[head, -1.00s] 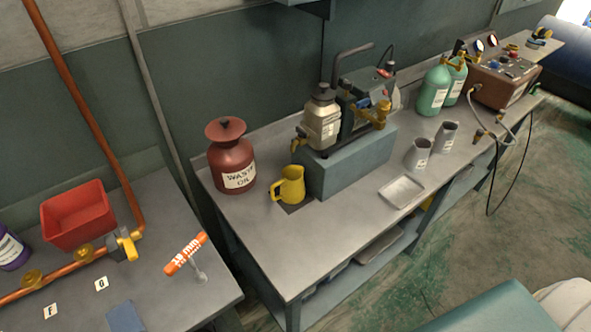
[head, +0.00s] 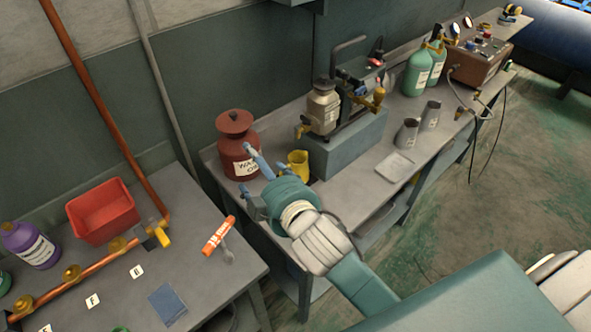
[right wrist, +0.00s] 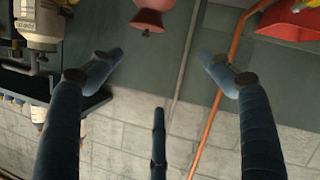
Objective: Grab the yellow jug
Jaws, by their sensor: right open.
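My left gripper is not in view.
The dark red waste oil can (head: 237,145) stands left of the jug. The pump block (head: 345,150) carries a bottle and pump behind it. Grey cups (head: 408,132) and a small tray (head: 396,167) are to the right. The left table holds a red bin (head: 102,212) and copper pipe.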

